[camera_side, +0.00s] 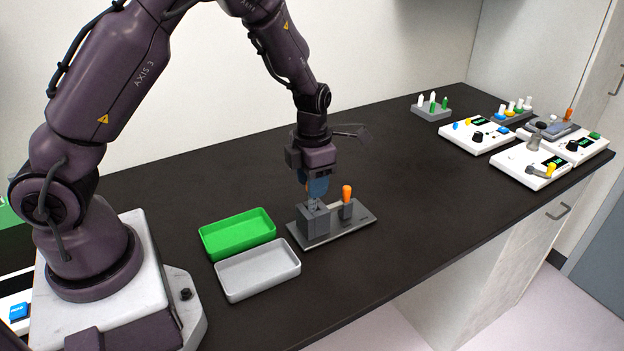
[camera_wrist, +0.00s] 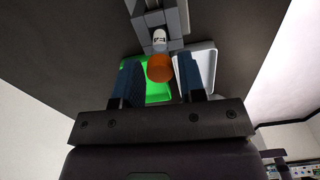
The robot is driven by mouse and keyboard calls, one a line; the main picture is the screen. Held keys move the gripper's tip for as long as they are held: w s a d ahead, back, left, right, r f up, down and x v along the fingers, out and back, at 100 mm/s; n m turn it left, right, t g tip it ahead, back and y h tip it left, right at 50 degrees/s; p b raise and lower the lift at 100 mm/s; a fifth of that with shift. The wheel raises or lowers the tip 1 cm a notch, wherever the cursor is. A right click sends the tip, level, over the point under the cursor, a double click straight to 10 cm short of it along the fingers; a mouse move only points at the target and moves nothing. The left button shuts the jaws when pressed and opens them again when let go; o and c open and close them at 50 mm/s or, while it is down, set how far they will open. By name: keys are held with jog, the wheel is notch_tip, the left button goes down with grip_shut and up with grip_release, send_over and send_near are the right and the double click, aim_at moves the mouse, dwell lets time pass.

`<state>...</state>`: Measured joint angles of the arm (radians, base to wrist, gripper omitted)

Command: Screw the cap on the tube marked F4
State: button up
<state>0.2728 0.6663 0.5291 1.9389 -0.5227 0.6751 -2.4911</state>
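My gripper (camera_wrist: 163,78) has blue fingers on either side of an orange cap (camera_wrist: 160,68) and appears shut on it. In the side view my gripper (camera_side: 317,187) points down just above the grey holder block (camera_side: 315,222), with a sliver of orange beside the fingers. A tube (camera_wrist: 160,40) with a white label stands in the block; its marking is too small to read surely. The cap is close to the tube's end; I cannot tell if they touch.
An upright orange-topped piece (camera_side: 347,192) stands right of the block on the same grey base plate (camera_side: 360,222). A green tray (camera_side: 237,250) and a grey tray (camera_side: 258,290) lie to the left. A rack (camera_side: 431,113) and several white devices (camera_side: 530,176) stand far right. The middle bench is clear.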

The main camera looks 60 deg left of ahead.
jog(key=shift+o, duration=0.9)
notch_tip(320, 180, up, 13)
jog(key=shift+c, duration=0.3)
